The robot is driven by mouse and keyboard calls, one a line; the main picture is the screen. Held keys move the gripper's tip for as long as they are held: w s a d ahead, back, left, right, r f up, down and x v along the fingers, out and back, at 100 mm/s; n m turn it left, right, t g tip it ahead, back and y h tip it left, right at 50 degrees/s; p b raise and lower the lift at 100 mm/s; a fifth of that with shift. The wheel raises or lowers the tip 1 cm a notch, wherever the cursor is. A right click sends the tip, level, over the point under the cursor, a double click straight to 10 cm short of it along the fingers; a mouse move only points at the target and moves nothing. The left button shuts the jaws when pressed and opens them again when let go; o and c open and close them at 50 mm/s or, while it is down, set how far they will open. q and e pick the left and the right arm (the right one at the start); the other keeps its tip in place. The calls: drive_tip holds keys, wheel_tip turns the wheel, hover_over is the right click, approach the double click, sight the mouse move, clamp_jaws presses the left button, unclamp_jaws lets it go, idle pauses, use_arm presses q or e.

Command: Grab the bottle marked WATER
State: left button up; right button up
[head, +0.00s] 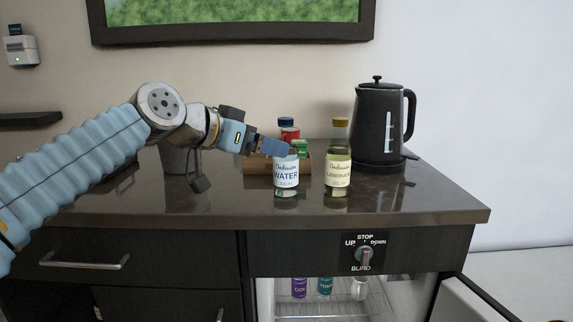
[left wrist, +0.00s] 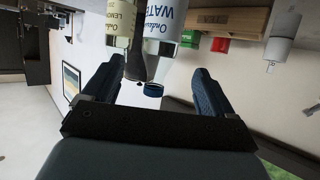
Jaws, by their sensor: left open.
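The bottle marked WATER (head: 286,178) stands upright on the dark counter, with a white-and-blue label and a blue cap. My left gripper (head: 280,149) is open and comes in from the left at the bottle's neck, hiding part of it. In the left wrist view the WATER bottle (left wrist: 164,45) appears upside down. Its blue cap (left wrist: 153,89) shows between the two spread fingers (left wrist: 153,80), with a gap on both sides. I cannot tell whether a finger touches it. My right gripper is not in view.
A LEMONADE bottle (head: 338,174) with a yellow cap stands close to the right. A wooden tray (head: 257,171) with red and green items is behind. A black kettle (head: 379,122) stands at the back right. An open fridge (head: 320,308) is below the counter (head: 430,205).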

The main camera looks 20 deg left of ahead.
use_arm(q)
drive_tip(key=x, duration=0.7)
drive_tip(key=shift+w+d+f+p, duration=0.15)
drive_tip(key=shift+w+d+p, duration=0.05)
drive_tip(key=shift+w+p, duration=0.1)
drive_tip(key=c, duration=1.2)
drive_tip(key=shift+c, duration=0.7)
